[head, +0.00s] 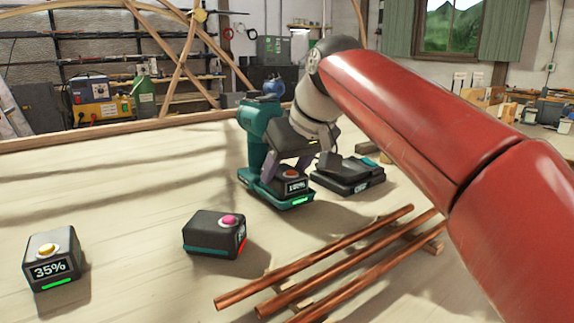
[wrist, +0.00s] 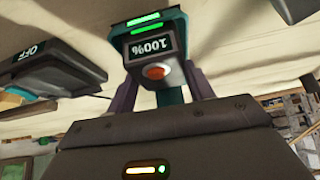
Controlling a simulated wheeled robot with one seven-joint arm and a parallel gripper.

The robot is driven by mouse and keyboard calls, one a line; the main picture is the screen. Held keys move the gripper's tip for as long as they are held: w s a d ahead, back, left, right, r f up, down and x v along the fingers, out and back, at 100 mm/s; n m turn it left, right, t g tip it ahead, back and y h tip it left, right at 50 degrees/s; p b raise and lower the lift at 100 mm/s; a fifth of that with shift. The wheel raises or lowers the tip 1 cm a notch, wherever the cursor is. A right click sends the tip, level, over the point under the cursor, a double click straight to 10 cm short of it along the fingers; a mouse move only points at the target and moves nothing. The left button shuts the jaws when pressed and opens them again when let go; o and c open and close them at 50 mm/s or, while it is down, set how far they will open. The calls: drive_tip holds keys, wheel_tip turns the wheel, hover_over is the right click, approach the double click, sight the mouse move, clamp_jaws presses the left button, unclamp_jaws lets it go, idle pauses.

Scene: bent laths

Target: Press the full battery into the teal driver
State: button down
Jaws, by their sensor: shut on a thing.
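The teal driver (head: 257,125) stands upright on the bench; its foot is also in the wrist view. The full battery (head: 293,184), dark with a red button, reads 100%; it shows upside down in the wrist view (wrist: 152,50). It sits at the driver's foot, touching it, with green strips lit there. I cannot tell from the gap whether it is fully seated. My gripper (head: 287,168) is shut on the battery, its purple fingers at the battery's sides. The fingertips are partly hidden.
A dark charger (head: 345,180) reading OFF stands right of the driver. A dark battery with a pink button (head: 212,232) and a 35% battery (head: 52,262) lie to the left and front. Copper-coloured rods (head: 335,262) lie on strips at the front right. The left bench is mostly clear.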

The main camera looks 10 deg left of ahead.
drive_tip(key=shift+f+b, duration=0.4)
drive_tip(key=shift+f, duration=0.05)
idle(0.6)
idle(0.6)
drive_tip(key=c, duration=0.8)
unclamp_jaws()
drive_tip(key=o, duration=0.3)
drive_tip(key=shift+f, duration=0.1)
